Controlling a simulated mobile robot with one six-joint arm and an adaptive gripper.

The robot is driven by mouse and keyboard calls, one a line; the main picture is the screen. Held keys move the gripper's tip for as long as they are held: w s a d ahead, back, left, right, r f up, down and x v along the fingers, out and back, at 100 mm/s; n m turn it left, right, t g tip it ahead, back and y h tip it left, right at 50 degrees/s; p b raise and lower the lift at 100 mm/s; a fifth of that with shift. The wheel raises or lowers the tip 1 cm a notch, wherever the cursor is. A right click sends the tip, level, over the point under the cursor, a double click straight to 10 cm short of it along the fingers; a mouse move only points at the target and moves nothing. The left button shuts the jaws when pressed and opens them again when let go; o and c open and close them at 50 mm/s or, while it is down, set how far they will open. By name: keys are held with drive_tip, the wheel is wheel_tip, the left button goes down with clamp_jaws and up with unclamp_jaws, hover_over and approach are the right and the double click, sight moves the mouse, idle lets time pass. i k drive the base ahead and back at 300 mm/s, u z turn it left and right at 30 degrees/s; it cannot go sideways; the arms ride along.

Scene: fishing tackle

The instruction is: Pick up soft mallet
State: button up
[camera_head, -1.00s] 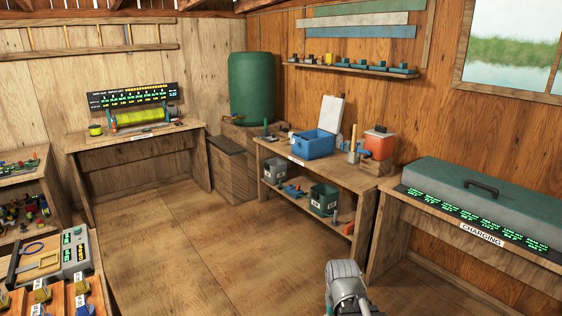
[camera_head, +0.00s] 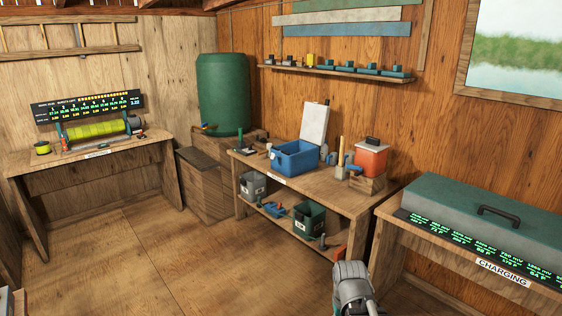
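I cannot single out the soft mallet with certainty. An upright wooden handle (camera_head: 341,151) stands on the middle workbench (camera_head: 290,184), between the blue bin (camera_head: 294,158) and the orange-red cooler (camera_head: 371,158). Small blue and green tools also lie on the bench's lower shelf and are hard to tell apart. A grey link of my arm shows at the bottom centre. My gripper is out of view, so its fingers cannot be seen.
Open floor (camera_head: 160,270) lies ahead and to the left. A charging bench (camera_head: 480,262) with a long green-grey case (camera_head: 470,215) stands at the right. A bench with a yellow line spool (camera_head: 92,130) is at the left. A green barrel (camera_head: 222,94) stands in the corner.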

sight(269, 145)
drive_tip(key=z, duration=0.05)
drive_tip(key=i, duration=2.05)
drive_tip(key=u, duration=0.25)
drive_tip(key=i, duration=1.7)
drive_tip(key=u, duration=0.2)
